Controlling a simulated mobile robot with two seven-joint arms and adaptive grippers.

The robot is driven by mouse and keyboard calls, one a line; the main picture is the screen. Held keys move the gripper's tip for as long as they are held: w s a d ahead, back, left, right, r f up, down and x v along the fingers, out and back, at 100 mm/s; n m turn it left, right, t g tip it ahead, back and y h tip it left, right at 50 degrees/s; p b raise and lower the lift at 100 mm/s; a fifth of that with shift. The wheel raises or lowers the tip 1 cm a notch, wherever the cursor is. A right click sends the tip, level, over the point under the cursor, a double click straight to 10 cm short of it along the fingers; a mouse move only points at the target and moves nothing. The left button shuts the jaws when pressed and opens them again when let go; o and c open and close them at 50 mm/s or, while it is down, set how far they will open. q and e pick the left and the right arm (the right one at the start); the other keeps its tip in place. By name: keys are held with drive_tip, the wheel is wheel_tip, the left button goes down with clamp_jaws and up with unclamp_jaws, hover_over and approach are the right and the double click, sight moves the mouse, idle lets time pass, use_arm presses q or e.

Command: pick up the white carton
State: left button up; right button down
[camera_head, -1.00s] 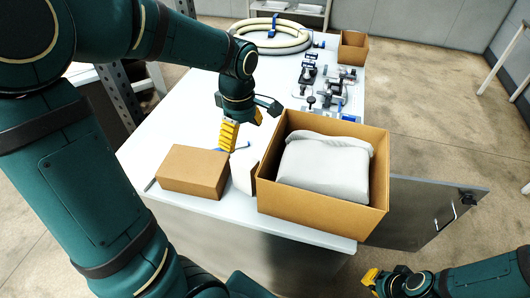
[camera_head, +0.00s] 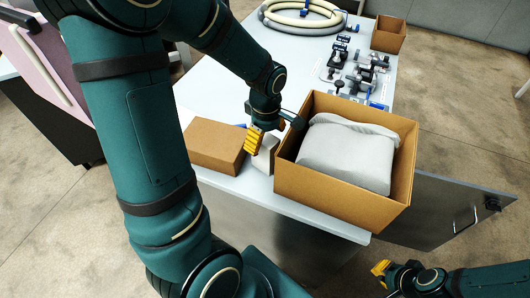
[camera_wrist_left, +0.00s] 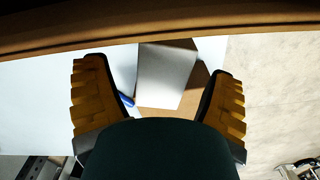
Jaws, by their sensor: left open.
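The white carton (camera_head: 264,157) stands on the white table, in the narrow gap between a closed brown box and an open brown box. My left gripper (camera_head: 254,141) is just above it and partly covers it in the head view. In the left wrist view the carton (camera_wrist_left: 166,75) shows between the two open yellow fingers (camera_wrist_left: 158,98), with space on both sides. I cannot tell whether a finger touches it. My right gripper (camera_head: 380,270) is low at the front right, away from the table; its finger opening is not clear.
The closed brown box (camera_head: 214,146) is left of the carton. The open brown box (camera_head: 335,194) holding a grey-white bag (camera_head: 347,153) is close on the right. Clamps (camera_head: 357,72), a coiled hose (camera_head: 300,16) and a small box (camera_head: 388,33) are farther back.

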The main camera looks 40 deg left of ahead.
use_arm(q)
wheel_tip(320, 180, down, 3)
drive_tip(key=shift+f, duration=0.2)
drive_tip(key=shift+s, duration=0.1)
drive_tip(key=c, duration=1.4)
drive_tip(key=shift+r, duration=0.1)
wheel_tip(320, 180, up, 9)
drive_tip(key=shift+f+p, duration=0.15)
drive_tip(key=shift+p, duration=0.35)
drive_tip(key=shift+r, duration=0.65)
